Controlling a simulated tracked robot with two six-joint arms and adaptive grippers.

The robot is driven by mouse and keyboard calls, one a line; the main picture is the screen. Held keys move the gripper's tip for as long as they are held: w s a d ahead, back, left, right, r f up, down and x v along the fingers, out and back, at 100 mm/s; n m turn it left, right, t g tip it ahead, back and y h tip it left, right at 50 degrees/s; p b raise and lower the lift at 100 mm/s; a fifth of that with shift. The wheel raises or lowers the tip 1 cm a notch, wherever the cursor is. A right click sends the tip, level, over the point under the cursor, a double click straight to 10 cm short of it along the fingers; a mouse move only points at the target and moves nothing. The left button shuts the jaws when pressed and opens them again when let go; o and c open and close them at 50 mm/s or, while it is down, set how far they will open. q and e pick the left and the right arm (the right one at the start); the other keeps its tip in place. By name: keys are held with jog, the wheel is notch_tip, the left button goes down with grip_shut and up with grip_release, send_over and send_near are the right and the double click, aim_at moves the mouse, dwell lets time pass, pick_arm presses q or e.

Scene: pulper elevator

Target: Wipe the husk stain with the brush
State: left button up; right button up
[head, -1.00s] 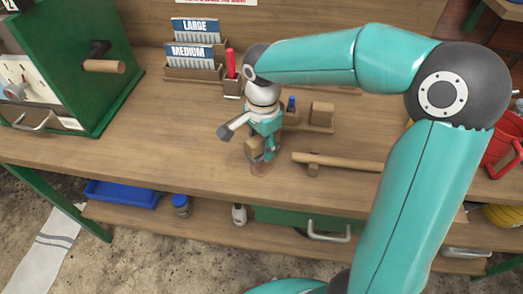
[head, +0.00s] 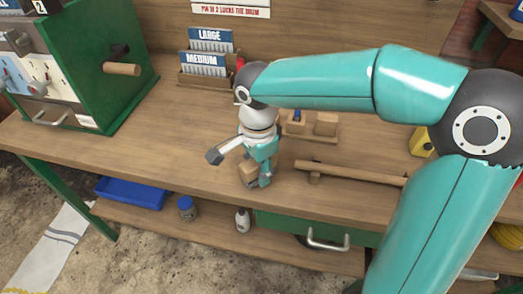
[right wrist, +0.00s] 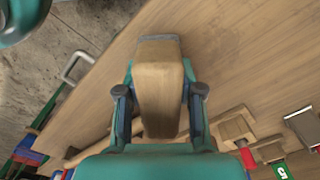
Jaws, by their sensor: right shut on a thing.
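My right gripper (head: 258,172) is shut on the wooden brush (head: 249,174), over the front part of the workbench (head: 200,152). In the right wrist view the brush (right wrist: 158,85) sits between the two fingers, with a dark strip at its far end. Whether it touches the bench top I cannot tell. No husk stain is clearly visible now; the surface under the brush and gripper is hidden. My left gripper is not in view.
A wooden mallet-like tool (head: 350,172) lies right of the gripper. Behind are a small wooden holder (head: 297,130) and a rack with LARGE and MEDIUM cards (head: 205,64). A green machine (head: 95,70) stands at left. Bench between machine and gripper is clear.

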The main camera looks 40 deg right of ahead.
jog(key=shift+s+r+p, duration=0.1)
jog(key=shift+r+p, duration=2.05)
jog(key=shift+r, duration=0.75)
